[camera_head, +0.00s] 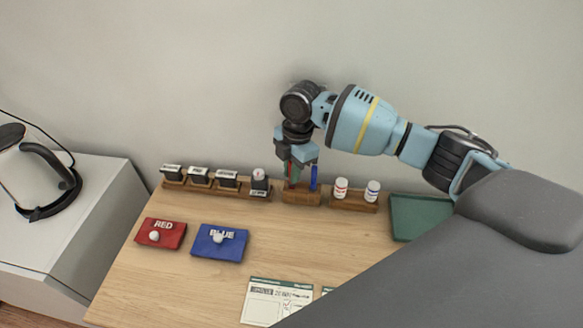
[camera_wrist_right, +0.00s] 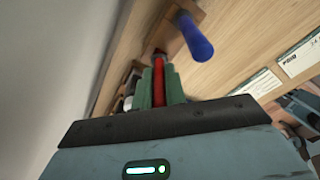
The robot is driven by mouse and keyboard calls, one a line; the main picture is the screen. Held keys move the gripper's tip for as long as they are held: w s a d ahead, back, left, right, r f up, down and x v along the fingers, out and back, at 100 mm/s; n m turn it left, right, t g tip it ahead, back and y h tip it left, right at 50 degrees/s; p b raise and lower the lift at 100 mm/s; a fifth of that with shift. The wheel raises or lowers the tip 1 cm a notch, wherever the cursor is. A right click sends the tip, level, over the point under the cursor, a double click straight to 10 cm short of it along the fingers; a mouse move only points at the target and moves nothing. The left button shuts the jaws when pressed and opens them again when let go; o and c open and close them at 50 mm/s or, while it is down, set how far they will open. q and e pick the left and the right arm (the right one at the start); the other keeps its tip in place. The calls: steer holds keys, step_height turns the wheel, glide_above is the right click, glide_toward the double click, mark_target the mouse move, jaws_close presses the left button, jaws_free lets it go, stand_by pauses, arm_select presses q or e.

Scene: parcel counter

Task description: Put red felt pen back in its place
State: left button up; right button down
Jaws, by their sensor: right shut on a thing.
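My right gripper (camera_head: 294,168) points down over the wooden pen holder (camera_head: 301,196) at the back of the counter. It is shut on the red felt pen (camera_head: 289,171), which is upright. In the right wrist view, the red pen (camera_wrist_right: 158,80) lies between the green fingers (camera_wrist_right: 160,88), and its far end is at the holder (camera_wrist_right: 172,42). I cannot tell how deep it sits there. A blue pen (camera_head: 313,178) stands upright in the holder just right of the red one; it also shows in the wrist view (camera_wrist_right: 196,38). My left gripper is out of view.
Left of the holder is a wooden rack (camera_head: 215,189) with several stamps. To the right are a stand (camera_head: 353,203) with two white bottles and a green tray (camera_head: 410,215). Red (camera_head: 170,239) and blue (camera_head: 215,253) pads and a paper form (camera_head: 270,303) lie in front.

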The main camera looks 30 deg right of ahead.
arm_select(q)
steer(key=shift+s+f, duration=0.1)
arm_select(e)
steer(key=shift+f, duration=0.4)
steer(key=c, duration=1.6)
jaws_free()
steer(key=shift+c, duration=0.2)
